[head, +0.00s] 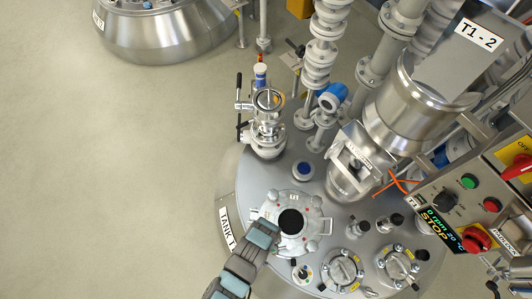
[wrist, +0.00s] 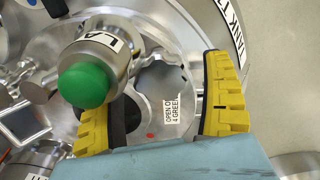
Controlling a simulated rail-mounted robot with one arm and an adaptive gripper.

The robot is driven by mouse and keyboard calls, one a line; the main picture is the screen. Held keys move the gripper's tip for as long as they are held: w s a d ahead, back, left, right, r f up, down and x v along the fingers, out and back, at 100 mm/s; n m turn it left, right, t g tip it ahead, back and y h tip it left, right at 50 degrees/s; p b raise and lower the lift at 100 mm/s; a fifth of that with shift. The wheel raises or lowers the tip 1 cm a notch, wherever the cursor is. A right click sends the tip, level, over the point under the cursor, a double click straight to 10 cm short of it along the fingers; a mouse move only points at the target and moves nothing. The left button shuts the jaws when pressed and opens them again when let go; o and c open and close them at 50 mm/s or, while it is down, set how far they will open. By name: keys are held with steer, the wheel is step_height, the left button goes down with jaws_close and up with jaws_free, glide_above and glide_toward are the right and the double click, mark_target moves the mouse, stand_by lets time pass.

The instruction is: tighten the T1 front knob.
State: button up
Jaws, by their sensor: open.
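The tank labelled TANK 1 (head: 243,190) has a grey hatch (head: 315,222) marked T1, with a dark round centre and small knobs around it. I cannot tell which one is the front knob. My gripper (head: 276,225) reaches over the hatch's left side from below; its fingertips are unclear there. In the wrist view my gripper (wrist: 168,98) is open, its yellow fingers apart with nothing held between them. A green knob (wrist: 86,85) on a metal cylinder stands beside the left finger.
A valve with a gauge (head: 267,125) stands on the lid behind the hatch. A motor labelled T1-2 (head: 415,105) and a control panel (head: 465,205) showing STOP crowd the right. Sight ports (head: 342,270) lie at the front.

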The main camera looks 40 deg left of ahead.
steer(key=shift+r, duration=0.15)
step_height(320, 180, up, 12)
stand_by(0.8)
